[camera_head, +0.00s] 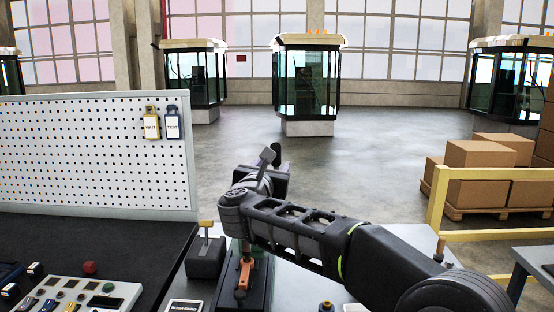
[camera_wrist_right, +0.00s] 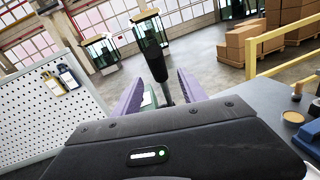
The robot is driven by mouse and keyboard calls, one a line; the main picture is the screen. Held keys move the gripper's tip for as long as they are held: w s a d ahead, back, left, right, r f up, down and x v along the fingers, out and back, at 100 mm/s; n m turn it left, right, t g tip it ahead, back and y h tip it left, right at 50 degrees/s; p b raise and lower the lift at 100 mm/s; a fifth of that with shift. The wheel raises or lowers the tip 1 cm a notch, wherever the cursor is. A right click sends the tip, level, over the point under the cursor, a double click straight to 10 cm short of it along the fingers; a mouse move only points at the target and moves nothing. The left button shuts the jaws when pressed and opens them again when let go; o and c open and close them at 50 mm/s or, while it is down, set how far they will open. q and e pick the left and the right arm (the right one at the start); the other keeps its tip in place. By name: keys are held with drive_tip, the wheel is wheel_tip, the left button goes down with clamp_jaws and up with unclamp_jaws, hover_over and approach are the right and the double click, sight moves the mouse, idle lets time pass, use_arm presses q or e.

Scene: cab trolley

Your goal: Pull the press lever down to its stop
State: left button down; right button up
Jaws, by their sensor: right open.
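The press (camera_head: 246,268), with orange and green parts on a dark base, stands at the bottom middle of the head view, its upper part hidden behind my right arm. A black lever grip (camera_wrist_right: 151,52) rises between the two purple fingers of my right gripper (camera_wrist_right: 160,85) in the wrist view. The fingers are apart, one on each side of the lever. Whether either touches it I cannot tell. In the head view the black end of the lever (camera_head: 276,152) shows by my right gripper (camera_head: 267,164), above the press. My left gripper is out of view.
A button panel (camera_head: 80,293) and a red knob (camera_head: 89,267) are at lower left. A white pegboard (camera_head: 95,150) rises behind. A yellow rail (camera_head: 437,200) and cartons (camera_head: 480,165) are at right.

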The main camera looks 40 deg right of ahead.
drive_tip(key=shift+w+d, duration=0.35)
drive_tip(key=shift+s+a+r, duration=0.15)
drive_tip(key=shift+s+a, duration=0.1)
drive_tip(key=shift+w+d, duration=0.2)
drive_tip(key=p+x, duration=0.3)
drive_tip(key=x, duration=0.3)
drive_tip(key=shift+d, duration=0.1)
drive_tip(key=shift+w+d, duration=0.5)
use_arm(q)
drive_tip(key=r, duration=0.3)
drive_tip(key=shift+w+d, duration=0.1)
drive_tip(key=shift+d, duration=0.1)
use_arm(e)
drive_tip(key=shift+c, duration=0.4)
clamp_jaws()
